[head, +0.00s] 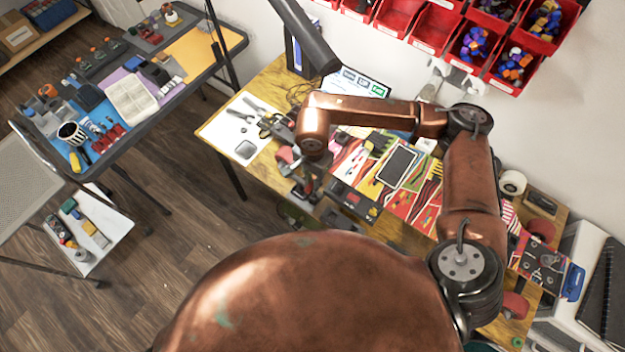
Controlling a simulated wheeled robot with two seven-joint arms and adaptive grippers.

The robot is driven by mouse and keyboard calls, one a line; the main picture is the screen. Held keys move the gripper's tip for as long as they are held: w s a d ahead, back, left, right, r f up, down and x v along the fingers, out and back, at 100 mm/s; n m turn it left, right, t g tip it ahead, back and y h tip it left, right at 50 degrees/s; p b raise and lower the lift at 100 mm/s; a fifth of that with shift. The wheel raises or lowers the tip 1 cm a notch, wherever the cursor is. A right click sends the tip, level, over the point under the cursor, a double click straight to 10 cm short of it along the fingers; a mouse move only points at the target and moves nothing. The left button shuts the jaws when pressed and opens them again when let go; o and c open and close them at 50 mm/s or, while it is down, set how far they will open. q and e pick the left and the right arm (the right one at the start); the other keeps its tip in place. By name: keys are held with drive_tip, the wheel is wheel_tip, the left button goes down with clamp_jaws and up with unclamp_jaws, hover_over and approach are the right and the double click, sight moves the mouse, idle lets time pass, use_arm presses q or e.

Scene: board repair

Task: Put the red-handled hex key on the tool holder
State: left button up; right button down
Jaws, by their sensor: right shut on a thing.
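My right arm comes in from the right and bends down over the wooden bench. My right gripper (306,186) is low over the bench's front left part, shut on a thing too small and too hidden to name. Dark and red parts crowd around the fingers, so I cannot make out the red-handled hex key. I cannot identify the tool holder for sure either. My left gripper is not in view.
The bench holds a white mat (226,138) with tools, a dark tablet-like thing (397,166) and colourful sheets. Red bins (436,28) hang on the wall behind. A second table with a white tray (130,98) stands at left. Wooden floor (165,250) lies between.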

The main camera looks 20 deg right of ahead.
drive_tip(key=c, duration=1.8)
unclamp_jaws()
drive_tip(key=shift+c, duration=0.5)
drive_tip(key=shift+c, duration=0.7)
drive_tip(key=shift+r+p, duration=1.35)
drive_tip(key=shift+r, duration=2.45)
